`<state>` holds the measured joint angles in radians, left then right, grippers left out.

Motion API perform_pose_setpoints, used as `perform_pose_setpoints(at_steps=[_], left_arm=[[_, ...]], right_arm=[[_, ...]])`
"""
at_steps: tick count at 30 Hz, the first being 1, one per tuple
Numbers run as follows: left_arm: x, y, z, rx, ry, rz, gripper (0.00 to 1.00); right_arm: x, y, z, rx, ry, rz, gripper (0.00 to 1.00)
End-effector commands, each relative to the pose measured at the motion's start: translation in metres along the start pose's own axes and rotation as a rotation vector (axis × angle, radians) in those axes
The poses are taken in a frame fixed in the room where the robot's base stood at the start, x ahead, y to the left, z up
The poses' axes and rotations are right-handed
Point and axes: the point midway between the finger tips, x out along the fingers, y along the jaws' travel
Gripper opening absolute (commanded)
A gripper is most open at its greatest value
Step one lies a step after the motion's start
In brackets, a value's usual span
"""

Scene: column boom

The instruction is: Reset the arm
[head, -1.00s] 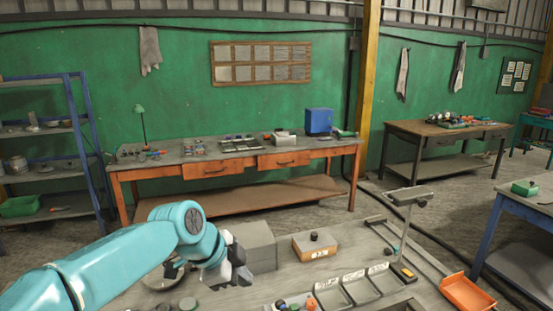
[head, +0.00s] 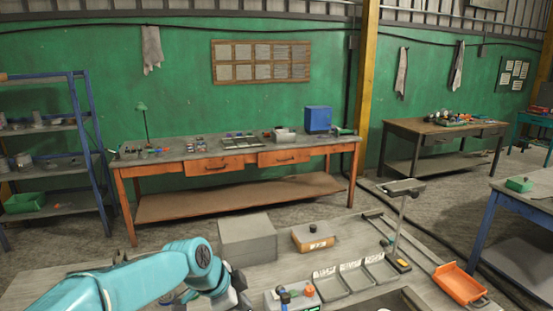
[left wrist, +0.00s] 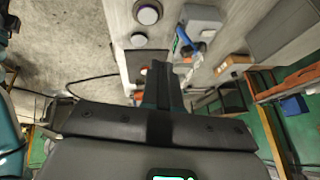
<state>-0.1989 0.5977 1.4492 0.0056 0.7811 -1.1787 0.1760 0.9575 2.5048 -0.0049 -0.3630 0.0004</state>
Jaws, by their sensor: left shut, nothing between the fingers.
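My left arm comes in from the lower left of the head view, low over the near bench (head: 340,225). My left gripper (head: 238,292) is near the bottom edge, in front of the grey box and left of a grey unit with blue and orange parts (head: 288,298). In the left wrist view its dark fingers (left wrist: 161,85) are together with nothing between them. That view also shows a grey block with a blue part (left wrist: 204,14) and a round button (left wrist: 147,12) beyond the fingertips. My right gripper does not show.
A long orange-framed bench (head: 230,165) stands behind. A blue shelf rack (head: 85,150) is at left.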

Motion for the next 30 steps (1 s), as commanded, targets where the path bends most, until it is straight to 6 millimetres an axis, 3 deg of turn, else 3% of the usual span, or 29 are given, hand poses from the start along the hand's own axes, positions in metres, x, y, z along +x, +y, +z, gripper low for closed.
perform_pose_setpoints(at_steps=[8,11,15,20,26,27,30], left_arm=[[0.086,0.051,0.071,-0.353,-0.061,0.050,0.00],[0.123,0.092,0.110,-0.558,-0.099,0.073,0.00],[0.162,0.169,0.166,-0.891,-0.161,0.095,0.00],[0.175,0.246,0.204,-1.195,-0.221,0.105,0.00],[0.165,0.331,0.232,-1.533,-0.296,0.110,0.00],[0.182,0.334,0.240,-1.547,-0.290,0.101,0.00],[0.207,0.337,0.252,-1.538,-0.287,0.100,0.00]], right_arm=[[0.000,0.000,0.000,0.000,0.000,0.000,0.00],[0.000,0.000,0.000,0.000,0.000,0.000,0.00],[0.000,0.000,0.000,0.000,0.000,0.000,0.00],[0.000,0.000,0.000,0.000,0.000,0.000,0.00],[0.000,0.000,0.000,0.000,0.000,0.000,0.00],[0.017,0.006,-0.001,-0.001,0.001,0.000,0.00],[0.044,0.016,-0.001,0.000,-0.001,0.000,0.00]])
